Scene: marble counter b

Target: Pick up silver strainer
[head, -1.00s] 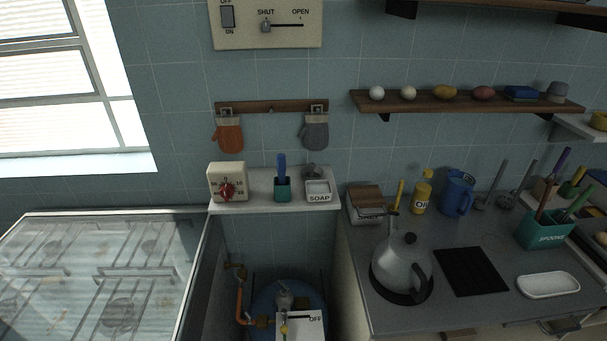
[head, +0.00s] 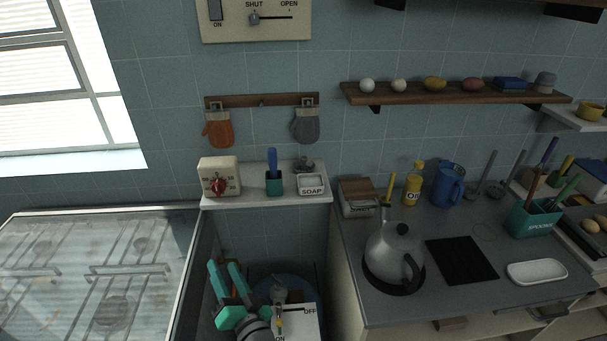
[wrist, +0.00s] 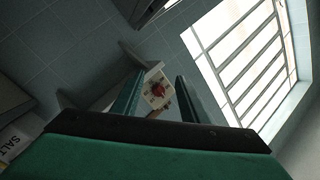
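Two grey long-handled utensils lean against the tiled wall at the back right of the counter. The left utensil (head: 485,172) and the right utensil (head: 513,170) have round ends on the counter; either could be the silver strainer, but I cannot tell which. A small grey metal item (head: 304,166) stands behind the soap dish on the small white shelf, too small to identify. My gripper (head: 224,264) has teal fingers and is open and empty, low in front of the wall, below the shelf and far left of the utensils. In the wrist view its fingers (wrist: 160,78) are apart.
A kettle (head: 394,258) stands on the counter, with a blue jug (head: 447,186), an oil bottle (head: 413,187) and a teal spoons holder (head: 534,217) around it. A timer (head: 219,177) sits on the white shelf (head: 245,196). A wooden shelf (head: 455,97) hangs above the counter.

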